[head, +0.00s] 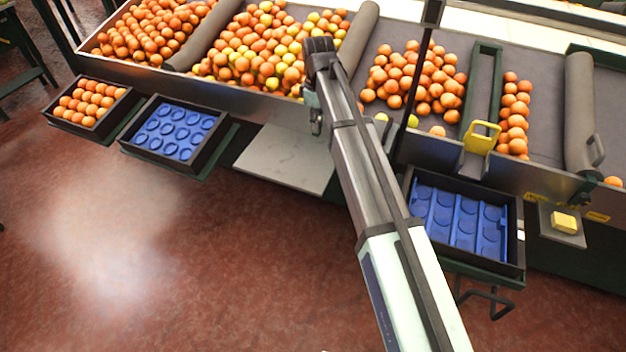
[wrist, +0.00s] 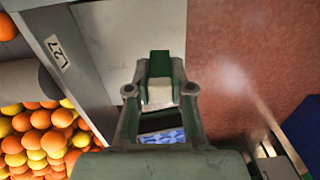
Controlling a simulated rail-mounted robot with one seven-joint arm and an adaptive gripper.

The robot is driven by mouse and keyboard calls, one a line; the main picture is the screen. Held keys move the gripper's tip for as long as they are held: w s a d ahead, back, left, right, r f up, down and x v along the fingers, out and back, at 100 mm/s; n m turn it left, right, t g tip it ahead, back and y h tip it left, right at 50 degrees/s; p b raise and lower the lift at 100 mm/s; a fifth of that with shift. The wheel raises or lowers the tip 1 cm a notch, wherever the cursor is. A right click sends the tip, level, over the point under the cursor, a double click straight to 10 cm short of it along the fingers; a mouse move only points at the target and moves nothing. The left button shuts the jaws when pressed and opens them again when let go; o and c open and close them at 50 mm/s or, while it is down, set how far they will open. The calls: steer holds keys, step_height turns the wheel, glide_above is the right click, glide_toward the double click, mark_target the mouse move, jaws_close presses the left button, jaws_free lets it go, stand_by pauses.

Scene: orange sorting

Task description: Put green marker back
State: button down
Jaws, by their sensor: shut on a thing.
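My gripper (wrist: 161,82) is shut on a small green block with a pale lower part, which I take to be the green marker (wrist: 159,63). The marker sits between the fingertips in the wrist view. In the head view my gripper (head: 316,122) hangs down by the front edge of the sorting bench, above the pale slab. The marker cannot be made out there.
The pale slab (head: 285,159) is bare. A crate with a blue liner (head: 172,131) stands left of it, and another blue-lined crate (head: 458,222) stands right. Orange heaps (head: 268,55) lie behind, split by grey rollers (head: 357,38). A label (wrist: 56,52) reads L27.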

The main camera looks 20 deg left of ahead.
steer(key=shift+a, duration=0.5)
steer(key=shift+s+a+f, duration=0.1)
steer(key=shift+f, duration=0.2)
step_height(320, 180, down, 19)
steer(key=p, duration=0.3)
steer(key=shift+f, duration=0.1)
steer(key=c, duration=1)
jaws_free()
steer(key=shift+c, duration=0.2)
